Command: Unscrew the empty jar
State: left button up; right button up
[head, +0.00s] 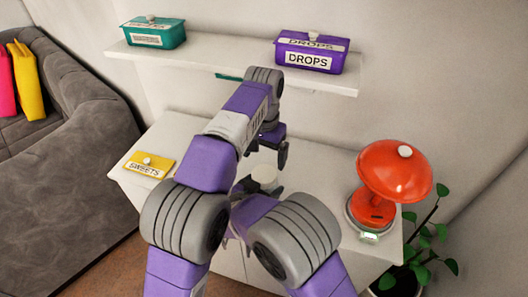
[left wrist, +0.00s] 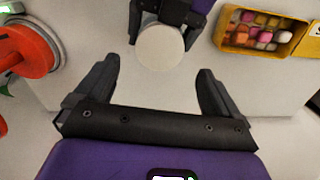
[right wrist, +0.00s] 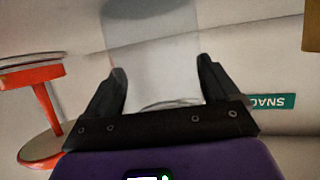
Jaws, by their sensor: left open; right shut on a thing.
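The jar has a round whitish lid (head: 265,175) and stands on the white cabinet top. In the left wrist view the lid (left wrist: 160,48) faces the camera, just beyond my left fingertips. My left gripper (head: 268,150) is open above the jar and empty; its spread fingers also show in the left wrist view (left wrist: 157,75). My right gripper (right wrist: 157,72) is shut on the clear glass jar (right wrist: 150,55), one finger on each side. My arms hide the jar's lower part in the head view.
An orange domed device (head: 395,172) stands on the right. An open yellow box (left wrist: 262,48) holds several coloured sweets; a yellow lid (head: 150,165) lies at the left. Teal (head: 155,32) and purple (head: 312,55) boxes sit on the shelf (head: 200,50) above.

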aim_at(264, 173)
pick_arm(q)
jog(key=r+m, duration=0.1)
jog(key=m, duration=0.1)
jog(key=shift+m, duration=0.3)
jog(key=shift+f, duration=3.85)
jog(key=shift+c, duration=0.3)
jog(key=c, duration=1)
jog(key=n, duration=0.2)
jog(key=shift+n, duration=0.4)
jog(key=shift+c, duration=0.2)
jog(key=shift+r, duration=0.25)
jog(key=shift+r, duration=0.9)
